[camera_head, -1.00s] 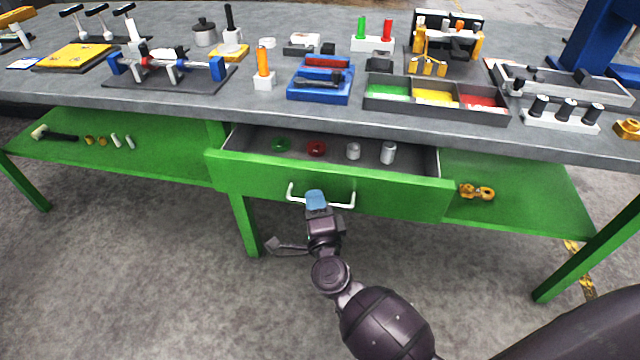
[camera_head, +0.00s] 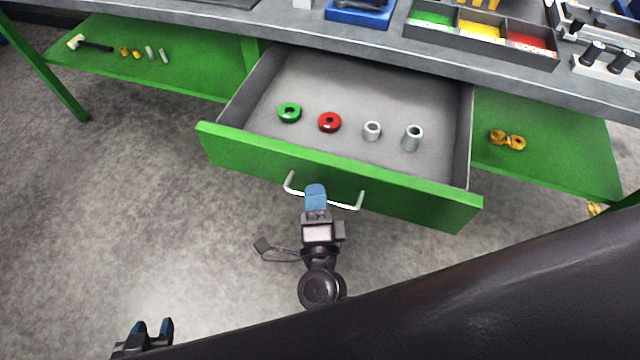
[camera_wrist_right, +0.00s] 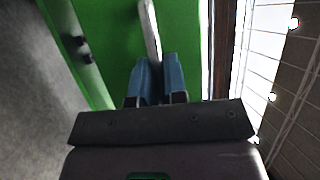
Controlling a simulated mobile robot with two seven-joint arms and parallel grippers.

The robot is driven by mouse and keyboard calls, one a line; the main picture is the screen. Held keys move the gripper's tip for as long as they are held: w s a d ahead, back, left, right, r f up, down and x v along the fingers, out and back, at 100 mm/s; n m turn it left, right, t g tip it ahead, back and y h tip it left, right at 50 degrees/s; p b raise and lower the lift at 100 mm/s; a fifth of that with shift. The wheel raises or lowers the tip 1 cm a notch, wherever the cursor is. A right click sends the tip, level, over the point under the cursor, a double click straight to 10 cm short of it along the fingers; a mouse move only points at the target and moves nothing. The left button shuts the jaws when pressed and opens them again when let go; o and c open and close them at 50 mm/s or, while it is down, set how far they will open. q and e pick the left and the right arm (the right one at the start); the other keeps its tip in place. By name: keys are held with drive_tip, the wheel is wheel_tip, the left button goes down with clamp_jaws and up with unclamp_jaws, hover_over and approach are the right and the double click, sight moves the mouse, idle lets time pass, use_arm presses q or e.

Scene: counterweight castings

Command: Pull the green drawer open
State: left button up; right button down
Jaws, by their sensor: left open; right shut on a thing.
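The green drawer (camera_head: 330,174) stands well out from under the workbench, its grey inside showing. A white bar handle (camera_head: 346,206) is on its front. My right gripper (camera_head: 316,190) is shut on the handle near its middle. In the right wrist view the blue fingertips (camera_wrist_right: 157,78) close on the white handle (camera_wrist_right: 150,30) against the green front. Inside the drawer are a green ring (camera_head: 289,112), a red ring (camera_head: 329,122) and two grey cylinders (camera_head: 412,137). My left gripper (camera_head: 152,328) is open and empty at the bottom left, away from the drawer.
The grey workbench top (camera_head: 330,40) runs behind the drawer, with a three-part bin (camera_head: 480,45) on it. Green shelves lie on both sides, with a hammer (camera_head: 90,43) on the left and a yellow part (camera_head: 507,140) on the right. The floor before the drawer is clear.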

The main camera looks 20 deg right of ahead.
use_arm(q)
drive_tip(key=shift+w+r, duration=0.15)
drive_tip(key=shift+w, duration=0.05)
use_arm(e)
drive_tip(key=c, duration=1.2)
unclamp_jaws()
use_arm(q)
drive_tip(key=shift+d, duration=0.15)
drive_tip(key=shift+s, duration=0.1)
